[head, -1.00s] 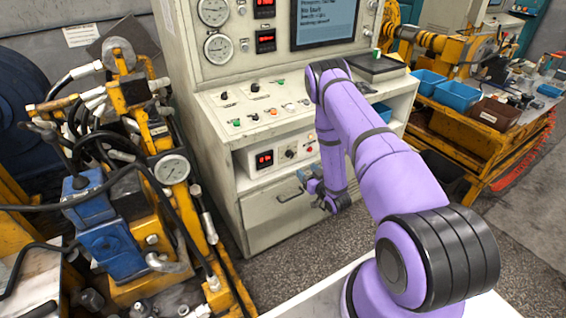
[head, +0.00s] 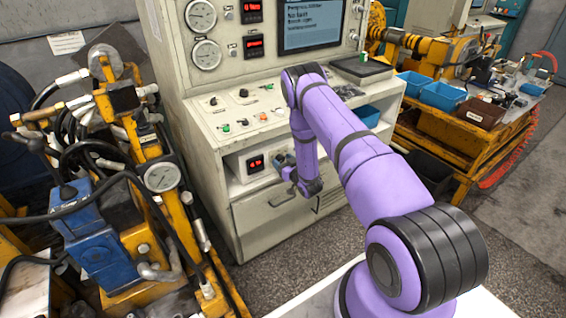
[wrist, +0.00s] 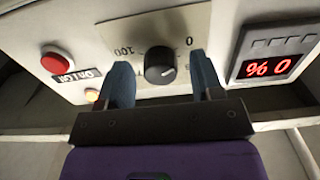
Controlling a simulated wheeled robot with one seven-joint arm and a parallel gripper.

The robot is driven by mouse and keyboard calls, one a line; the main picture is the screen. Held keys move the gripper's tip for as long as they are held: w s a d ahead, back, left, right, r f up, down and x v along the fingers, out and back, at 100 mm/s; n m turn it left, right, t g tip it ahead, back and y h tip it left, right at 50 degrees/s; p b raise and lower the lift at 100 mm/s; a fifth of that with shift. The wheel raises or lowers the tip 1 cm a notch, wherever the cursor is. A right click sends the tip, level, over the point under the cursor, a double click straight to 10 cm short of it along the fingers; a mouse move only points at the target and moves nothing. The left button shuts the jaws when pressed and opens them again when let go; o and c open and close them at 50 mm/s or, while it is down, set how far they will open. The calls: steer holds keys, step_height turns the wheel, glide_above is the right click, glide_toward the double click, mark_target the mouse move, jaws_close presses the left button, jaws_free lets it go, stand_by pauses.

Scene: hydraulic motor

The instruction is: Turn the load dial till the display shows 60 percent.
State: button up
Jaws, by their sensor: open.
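The load dial (wrist: 159,66) is a black knob with a white pointer mark, on a pale scale plate marked 0 and 100. The wrist view shows it upside down. My gripper (wrist: 162,80) is open, with one blue-grey finger on each side of the dial. I cannot tell whether either finger touches it. In the head view the display (head: 255,164) glows red on the small white box, and my gripper (head: 284,162) is in front of that box, hiding the dial.
A red button (wrist: 56,62) and a small yellowish light (wrist: 92,95) sit beside the dial. The box stands in a recess of the beige console (head: 210,137), under a sloped panel of switches. Yellow hydraulic machinery (head: 150,150) stands to the left.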

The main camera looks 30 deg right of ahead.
steer(key=shift+c, duration=0.3)
steer(key=c, duration=0.9)
steer(key=shift+o, duration=0.2)
